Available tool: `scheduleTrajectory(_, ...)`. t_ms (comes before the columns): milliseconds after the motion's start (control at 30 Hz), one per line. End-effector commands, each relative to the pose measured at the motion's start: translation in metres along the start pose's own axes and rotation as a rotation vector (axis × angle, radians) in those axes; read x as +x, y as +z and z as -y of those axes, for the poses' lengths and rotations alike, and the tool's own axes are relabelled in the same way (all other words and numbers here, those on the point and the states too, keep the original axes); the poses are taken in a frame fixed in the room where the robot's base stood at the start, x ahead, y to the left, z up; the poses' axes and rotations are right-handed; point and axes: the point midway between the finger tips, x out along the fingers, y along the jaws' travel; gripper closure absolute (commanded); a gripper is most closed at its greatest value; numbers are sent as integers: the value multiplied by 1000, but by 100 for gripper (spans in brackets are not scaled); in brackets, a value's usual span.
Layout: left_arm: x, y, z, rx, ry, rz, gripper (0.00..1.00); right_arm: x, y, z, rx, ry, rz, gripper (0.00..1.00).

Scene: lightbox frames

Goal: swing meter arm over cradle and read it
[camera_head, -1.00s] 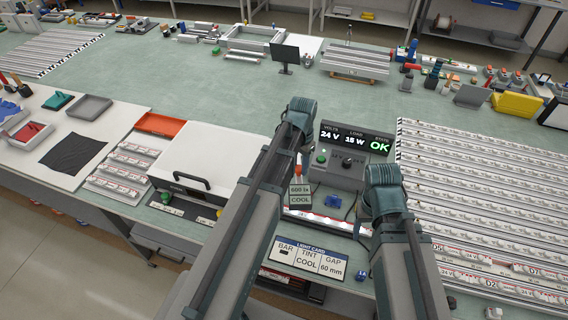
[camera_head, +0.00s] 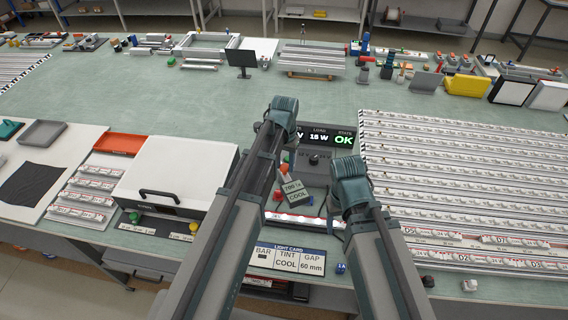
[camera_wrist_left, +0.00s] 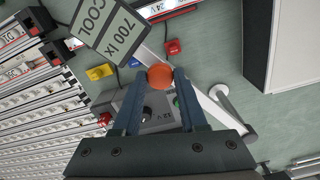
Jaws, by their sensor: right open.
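The meter's readout (camera_head: 296,191) hangs tilted near the cradle and reads 700 lx COOL; it shows large in the left wrist view (camera_wrist_left: 108,28). Its pale arm (camera_wrist_left: 215,118) carries an orange knob (camera_wrist_left: 160,76). My left gripper (camera_wrist_left: 160,85) has its fingers against both sides of that knob. The lit bar (camera_head: 296,219) lies in the cradle below the readout, partly hidden by my left arm. My right gripper (camera_head: 347,184) is to the right of the readout, its fingers mostly hidden. The light card (camera_head: 287,259) reads TINT COOL, GAP 60 mm.
The tester console (camera_head: 343,139) shows 15 W and a green OK; my left arm partly hides its volts. A white lidded box (camera_head: 178,170) stands left of my left arm. Rows of bars on a rack (camera_head: 460,180) fill the right.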

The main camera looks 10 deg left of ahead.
Motion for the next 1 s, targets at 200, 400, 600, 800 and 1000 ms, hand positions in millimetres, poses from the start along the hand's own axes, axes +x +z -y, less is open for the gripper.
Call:
scheduleTrajectory(200, 0, 0, 0, 1, 0, 0, 29, 0, 0, 0, 0, 0, 0, 33)
scheduleTrajectory(400, 0, 0, 0, 1, 0, 0, 29, 0, 0, 0, 0, 0, 0, 33)
scheduleTrajectory(600, -5, 0, 0, 1, 0, 0, 29, -5, 0, 0, 0, 0, 0, 33)
scheduleTrajectory(800, -22, 0, 0, 1, 0, 0, 29, -22, 1, -2, 1, 0, 0, 33)
scheduleTrajectory(1000, -51, 0, 0, 1, 0, 0, 29, -50, 3, -5, 0, -1, 1, 33)
